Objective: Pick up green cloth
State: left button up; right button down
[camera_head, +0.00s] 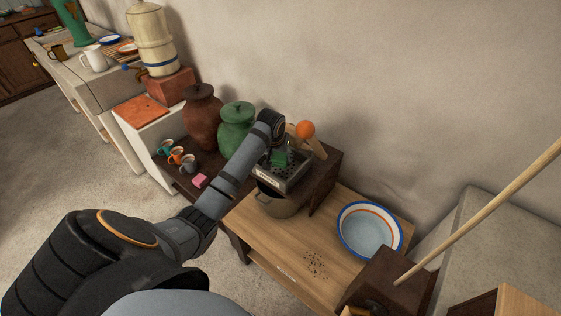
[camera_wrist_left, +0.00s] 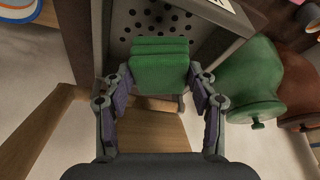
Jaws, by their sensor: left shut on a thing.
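The green cloth (camera_head: 280,159) is a small folded block with layered edges, large in the left wrist view (camera_wrist_left: 160,60). My left gripper (camera_wrist_left: 160,86) is shut on it, with one finger at each side. In the head view my left gripper (camera_head: 282,148) and cloth are over a grey metal box with a perforated surface (camera_head: 292,178). The wrist view also shows this perforated surface (camera_wrist_left: 122,30) behind the cloth. I cannot tell whether the cloth touches it. My right gripper is in neither view.
A green lidded jar (camera_head: 236,127) and a brown jar (camera_head: 202,115) stand left of the box. An orange ball (camera_head: 305,129) is just behind it. A pot (camera_head: 278,204) sits below. A blue-rimmed basin (camera_head: 369,232) stands right on the wooden table (camera_head: 262,238). A long pole (camera_head: 490,208) slants at right.

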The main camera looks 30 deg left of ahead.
aim_at(276, 158)
pick_arm(q)
jog(key=s+r, duration=0.3)
jog(key=r, duration=0.1)
jog(key=shift+s+r, duration=0.2)
jog(key=shift+s, duration=0.15)
jog(key=s+d+r, duration=0.1)
jog(key=s+r, duration=0.3)
jog(key=s, duration=0.5)
jog(key=shift+s+r+p, duration=0.2)
jog(key=shift+s+p, duration=0.15)
jog(key=shift+p, duration=0.1)
